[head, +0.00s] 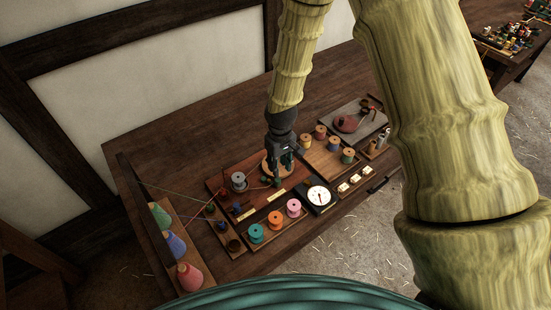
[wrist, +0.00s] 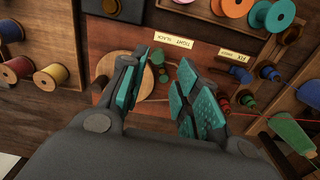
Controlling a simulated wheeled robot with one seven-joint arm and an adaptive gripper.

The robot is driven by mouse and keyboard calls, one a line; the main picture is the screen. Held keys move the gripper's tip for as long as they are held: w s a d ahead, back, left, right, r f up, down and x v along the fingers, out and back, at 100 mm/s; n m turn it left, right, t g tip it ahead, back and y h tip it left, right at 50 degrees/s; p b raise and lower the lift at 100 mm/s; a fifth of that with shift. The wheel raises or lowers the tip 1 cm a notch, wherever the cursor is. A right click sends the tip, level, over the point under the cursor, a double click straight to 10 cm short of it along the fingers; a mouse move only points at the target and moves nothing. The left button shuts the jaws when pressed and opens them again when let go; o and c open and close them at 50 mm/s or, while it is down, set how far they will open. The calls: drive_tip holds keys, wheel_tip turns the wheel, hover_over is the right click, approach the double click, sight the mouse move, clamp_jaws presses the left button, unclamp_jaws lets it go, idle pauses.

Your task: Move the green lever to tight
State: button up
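The green lever (wrist: 158,62) shows in the wrist view as small dark green round parts on a reddish-brown board, between and just beyond my fingertips. In the head view, the lever (head: 277,182) is a small green shape just below my gripper (head: 283,160). My gripper (wrist: 162,85) is open, its teal-padded fingers apart on either side of the lever. I cannot tell whether either pad touches it. A pale label (wrist: 172,39) reading tight and slack lies beyond the lever. Which end the lever points to is unclear.
A round wooden disc (wrist: 122,68) lies beside the lever, partly behind a finger. A white dial (head: 319,196), a grey spool (head: 238,181) and coloured spools (head: 275,219) stand close by. Threads run from cones (head: 175,243) at the left. Bare tabletop (head: 180,140) lies behind.

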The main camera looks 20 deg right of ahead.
sight(277, 180)
drive_tip(key=f+b, duration=0.1)
drive_tip(key=f, duration=0.1)
drive_tip(key=w+f+b, duration=0.1)
drive_tip(key=f, duration=0.2)
drive_tip(key=w+f+b, duration=0.1)
drive_tip(key=f, duration=0.1)
drive_tip(key=shift+f, duration=0.2)
drive_tip(key=shift+s+f+b, duration=0.25)
drive_tip(key=shift+f+b, duration=0.05)
drive_tip(key=shift+s+f, duration=0.2)
drive_tip(key=shift+s, duration=0.3)
drive_tip(key=shift+w+f+b, duration=0.3)
drive_tip(key=shift+w+f, duration=0.2)
drive_tip(key=shift+f, duration=0.1)
drive_tip(key=shift+s+a+r, duration=0.1)
drive_tip(key=shift+s+r, duration=0.2)
drive_tip(key=shift+s, duration=0.05)
drive_tip(key=shift+a+f, duration=0.2)
drive_tip(key=shift+s+a, duration=0.4)
drive_tip(key=shift+a, duration=0.3)
drive_tip(key=shift+s+a, duration=0.2)
drive_tip(key=shift+a, duration=1.5)
